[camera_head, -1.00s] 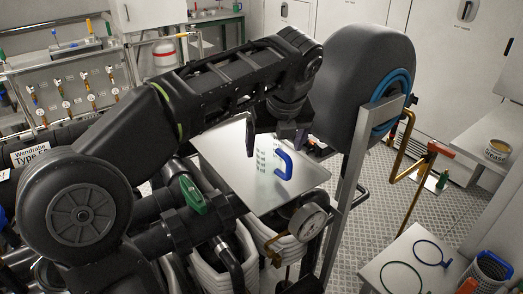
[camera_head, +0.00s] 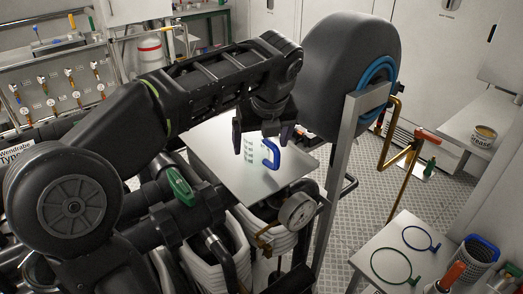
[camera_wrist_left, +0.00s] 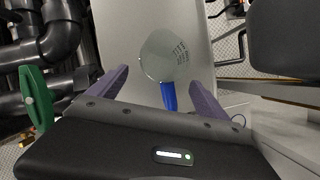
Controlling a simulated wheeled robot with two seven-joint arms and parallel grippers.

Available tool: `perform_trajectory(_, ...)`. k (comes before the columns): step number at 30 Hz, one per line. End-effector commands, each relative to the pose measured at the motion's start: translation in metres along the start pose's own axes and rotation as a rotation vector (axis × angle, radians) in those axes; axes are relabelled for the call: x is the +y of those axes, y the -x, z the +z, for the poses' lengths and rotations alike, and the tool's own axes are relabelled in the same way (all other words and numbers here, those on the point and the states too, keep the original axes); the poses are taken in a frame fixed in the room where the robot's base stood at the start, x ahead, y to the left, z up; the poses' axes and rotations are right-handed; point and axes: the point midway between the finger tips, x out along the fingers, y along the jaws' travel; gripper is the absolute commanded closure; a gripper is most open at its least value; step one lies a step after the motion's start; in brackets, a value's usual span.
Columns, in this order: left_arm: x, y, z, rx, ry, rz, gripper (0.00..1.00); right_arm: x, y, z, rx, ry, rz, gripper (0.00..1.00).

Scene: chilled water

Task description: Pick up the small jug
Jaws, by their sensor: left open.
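The small jug (camera_head: 253,150) is a clear, whitish measuring jug with printed marks and a blue handle. It stands upright on a metal plate (camera_head: 225,172) in the head view. The wrist view shows the jug (camera_wrist_left: 163,57) from above, with its blue handle turned toward my left gripper. My left gripper (camera_head: 262,138) is open above the jug, with its fingers to either side of it in the head view. In the wrist view the fingers (camera_wrist_left: 157,88) are spread wide, with the handle between them and no visible contact. My right gripper is not in view.
A pressure gauge (camera_head: 298,211) and a metal post (camera_head: 343,170) stand at the plate's right. A green valve handle (camera_head: 180,187) is at its left, also in the wrist view (camera_wrist_left: 36,100). A side table (camera_head: 400,262) holds rings at lower right.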

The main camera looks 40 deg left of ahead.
Motion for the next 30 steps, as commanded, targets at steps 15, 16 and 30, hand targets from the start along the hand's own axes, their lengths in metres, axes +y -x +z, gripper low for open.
perform_trajectory(15, 0.001, -0.049, 0.001, 0.001, 0.0, 0.001, 0.12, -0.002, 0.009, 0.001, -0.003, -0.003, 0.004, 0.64)
perform_trajectory(16, 0.001, -0.049, 0.001, 0.0, 0.0, 0.001, 0.12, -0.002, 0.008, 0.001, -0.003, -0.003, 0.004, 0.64)
perform_trajectory(30, 0.001, -0.049, 0.001, 0.0, 0.0, 0.001, 0.12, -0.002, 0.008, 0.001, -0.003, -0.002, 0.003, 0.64)
